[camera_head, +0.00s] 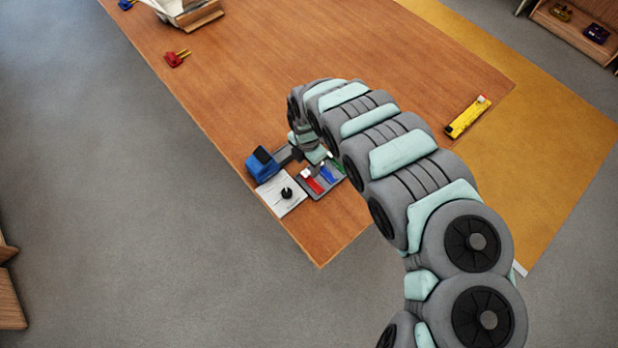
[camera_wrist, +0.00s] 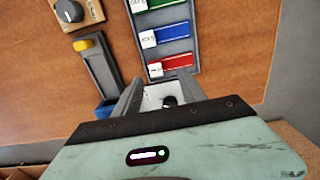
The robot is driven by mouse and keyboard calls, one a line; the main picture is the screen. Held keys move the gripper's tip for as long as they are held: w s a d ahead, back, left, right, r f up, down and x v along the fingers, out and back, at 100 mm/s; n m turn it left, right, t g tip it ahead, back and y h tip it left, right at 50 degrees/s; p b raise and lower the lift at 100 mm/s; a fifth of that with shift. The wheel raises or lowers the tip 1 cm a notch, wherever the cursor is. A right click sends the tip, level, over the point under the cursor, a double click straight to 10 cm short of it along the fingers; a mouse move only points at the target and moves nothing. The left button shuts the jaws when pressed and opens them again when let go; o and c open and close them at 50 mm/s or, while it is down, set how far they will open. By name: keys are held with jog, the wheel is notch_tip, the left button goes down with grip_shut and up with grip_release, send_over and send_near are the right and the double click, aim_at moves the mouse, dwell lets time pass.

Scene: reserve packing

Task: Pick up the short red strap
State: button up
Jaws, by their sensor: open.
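The short red strap (camera_head: 313,184) lies in a grey tray (camera_head: 318,194), beside a blue strap (camera_head: 327,173) and a green strap (camera_head: 336,165). In the wrist view, the red strap (camera_wrist: 180,61) is the one nearest my gripper (camera_wrist: 160,88), with a white label at its left end. The blue strap (camera_wrist: 174,30) and green strap (camera_wrist: 160,4) lie beyond it. My gripper is open, with nothing held between its fingers. The fingers point toward the tray's near end, apart from the red strap in the picture. In the head view my arm hides most of the gripper.
A white plate with a black knob (camera_head: 281,194) lies beside the tray, near the table edge. A blue object (camera_head: 262,165) and a dark grey holder (camera_head: 288,155) stand left of the tray. A yellow item (camera_head: 467,117) lies at the right. The table's middle is clear.

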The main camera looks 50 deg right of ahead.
aim_at(306, 173)
jog(key=shift+w+a+f, duration=0.1)
jog(key=shift+w+f, duration=0.15)
jog(key=shift+f, duration=1)
jog(key=shift+w+f, duration=0.2)
jog(key=shift+f, duration=1.45)
grip_shut()
